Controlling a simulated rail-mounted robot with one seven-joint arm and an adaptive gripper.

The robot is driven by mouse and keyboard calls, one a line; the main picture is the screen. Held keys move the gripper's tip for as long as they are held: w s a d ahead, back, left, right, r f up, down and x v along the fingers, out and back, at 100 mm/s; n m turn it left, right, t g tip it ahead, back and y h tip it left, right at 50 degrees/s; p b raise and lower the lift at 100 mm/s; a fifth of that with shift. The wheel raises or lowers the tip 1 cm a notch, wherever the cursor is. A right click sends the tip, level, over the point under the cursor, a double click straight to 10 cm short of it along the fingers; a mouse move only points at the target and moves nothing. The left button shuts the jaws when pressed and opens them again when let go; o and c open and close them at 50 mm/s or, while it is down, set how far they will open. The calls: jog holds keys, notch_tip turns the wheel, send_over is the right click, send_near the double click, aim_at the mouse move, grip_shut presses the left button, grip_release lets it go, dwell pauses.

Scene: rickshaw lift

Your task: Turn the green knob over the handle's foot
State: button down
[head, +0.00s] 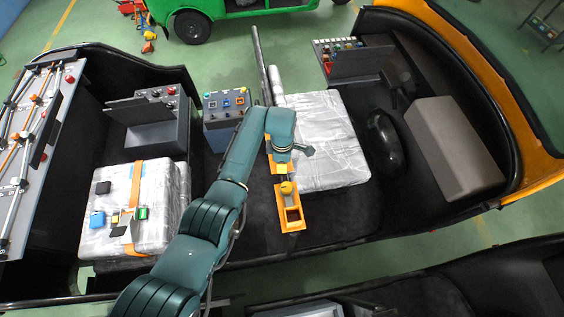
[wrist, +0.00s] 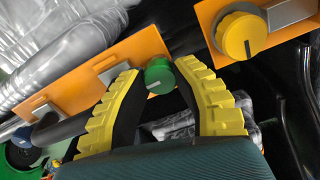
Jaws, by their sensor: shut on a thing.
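In the head view my gripper (head: 281,168) points down by the orange bracket, and my arm hides the green knob. A grey upright bar (head: 261,68), perhaps the handle, stands behind my wrist. I cannot make out its foot.
A yellow knob (wrist: 241,36) sits on another orange plate right of my gripper. A silver-wrapped seat (head: 325,140) lies right of my wrist, another wrapped seat (head: 122,215) at left. A button box (head: 227,106) stands behind my arm.

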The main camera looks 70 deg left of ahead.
jog(key=shift+f, duration=0.1)
jog(key=c, duration=0.7)
grip_release()
jog(key=shift+c, duration=0.2)
